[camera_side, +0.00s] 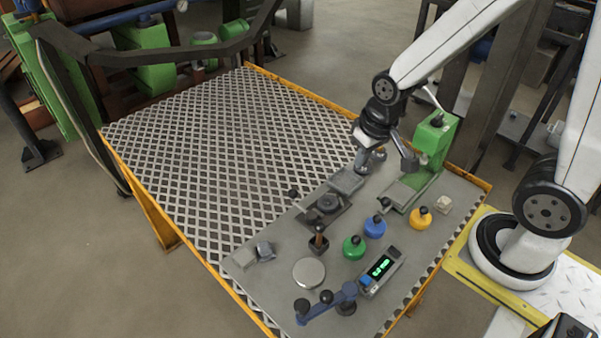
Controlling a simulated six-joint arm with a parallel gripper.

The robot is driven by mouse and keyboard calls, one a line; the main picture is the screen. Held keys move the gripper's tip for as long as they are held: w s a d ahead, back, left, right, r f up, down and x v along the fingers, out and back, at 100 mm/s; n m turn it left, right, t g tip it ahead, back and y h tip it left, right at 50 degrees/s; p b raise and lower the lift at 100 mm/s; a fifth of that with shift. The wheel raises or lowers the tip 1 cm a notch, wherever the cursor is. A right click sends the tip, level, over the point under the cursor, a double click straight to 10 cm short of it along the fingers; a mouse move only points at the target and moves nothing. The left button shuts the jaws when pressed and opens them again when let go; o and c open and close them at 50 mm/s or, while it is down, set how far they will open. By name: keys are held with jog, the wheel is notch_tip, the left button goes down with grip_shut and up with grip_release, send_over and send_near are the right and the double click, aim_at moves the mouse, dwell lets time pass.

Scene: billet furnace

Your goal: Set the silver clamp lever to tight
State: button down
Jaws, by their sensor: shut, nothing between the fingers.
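A thin silver lever (432,97) rises at a slant from the top of a green upright device (436,136) at the right rear of the grey panel. I cannot tell for certain that it is the clamp lever. A small silver-grey piece (264,249) also sits on a block at the panel's left end. My gripper (366,168) is shut and empty, pointing down low over the panel's rear, left of the green device. It looks apart from the slanted lever. My wrist hides part of the area behind it.
The grey panel (330,253) carries green (354,247), blue (375,227) and yellow (420,218) knobbed pieces, a round silver disc (308,273), a lit display box (381,271) and a blue lever arm (325,305). The patterned tabletop (220,150) to the left is clear.

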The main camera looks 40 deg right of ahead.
jog(key=w+d+f+m+g+y, duration=0.1)
jog(key=w+d+f+m, duration=0.2)
jog(key=w+m, duration=0.4)
jog(key=w+d+f+m+g+y, duration=0.1)
jog(key=w+d+f+m+y, duration=0.1)
jog(key=w+m, duration=0.5)
jog(key=shift+w+d+f+g, duration=0.45)
jog(key=shift+w+f, duration=0.85)
jog(key=shift+w, duration=0.8)
jog(key=x, duration=1)
jog(key=shift+a+f, duration=0.15)
jog(key=a, duration=0.3)
jog(key=shift+s+f, duration=0.1)
jog(key=shift+s, duration=0.2)
jog(key=shift+a+f, duration=0.1)
jog(key=shift+a, duration=0.25)
